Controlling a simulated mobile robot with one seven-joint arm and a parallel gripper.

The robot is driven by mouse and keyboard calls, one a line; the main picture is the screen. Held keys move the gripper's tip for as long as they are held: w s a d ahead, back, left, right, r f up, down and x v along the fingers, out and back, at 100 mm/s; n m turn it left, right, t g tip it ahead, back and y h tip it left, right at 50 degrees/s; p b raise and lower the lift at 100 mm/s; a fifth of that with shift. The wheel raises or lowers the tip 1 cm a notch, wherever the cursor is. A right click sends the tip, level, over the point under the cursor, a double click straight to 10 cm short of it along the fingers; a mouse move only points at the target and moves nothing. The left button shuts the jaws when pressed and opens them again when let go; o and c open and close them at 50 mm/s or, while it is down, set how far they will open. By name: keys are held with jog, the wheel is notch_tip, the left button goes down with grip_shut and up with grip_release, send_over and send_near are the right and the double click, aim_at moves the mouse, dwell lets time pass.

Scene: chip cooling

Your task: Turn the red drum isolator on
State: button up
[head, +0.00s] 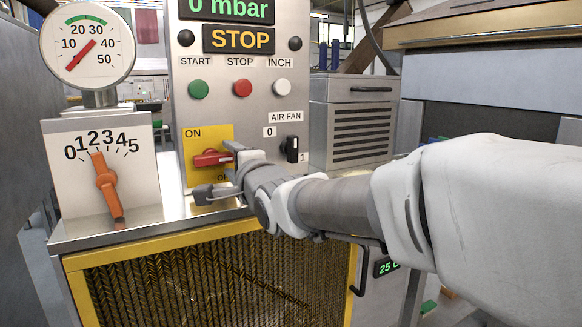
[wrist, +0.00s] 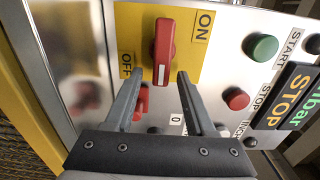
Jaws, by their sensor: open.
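The red drum isolator handle (head: 212,157) is on a yellow plate (head: 219,135) on the grey control panel, with ON printed at upper left and OFF at lower right. The handle (wrist: 165,45) lies level in the head view, pointing at neither label, with its white mark at the right end. My gripper (head: 217,171) is open in front of the plate, one finger above the handle's right end and one below. In the wrist view the fingertips (wrist: 164,74) lie either side of the handle's white-marked end. I cannot tell whether they touch it. The wrist hides part of OFF.
Green (head: 198,89), red (head: 243,88) and white (head: 282,87) buttons sit above the plate. A black air fan switch (head: 292,149) is close to my wrist on the right. An orange lever (head: 107,185) on a dial box stands at left. A metal ledge runs below.

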jog(key=p+v, duration=0.1)
jog(key=v, duration=1.6)
jog(key=shift+s+p, duration=0.15)
jog(key=shift+p, duration=0.15)
jog(key=s+d+f+n+g+h, duration=0.4)
jog(key=s+d+f+n+h, duration=0.15)
jog(key=d+f, duration=0.4)
jog(key=s+d+f+n+g+h, duration=0.4)
jog(key=s+d+f+n+g, duration=0.15)
jog(key=d+f, duration=0.4)
notch_tip(320, 180, up, 16)
jog(key=s+p, duration=0.2)
jog(key=p, duration=1.4)
jog(key=shift+d+n, duration=0.3)
jog(key=shift+n, duration=0.1)
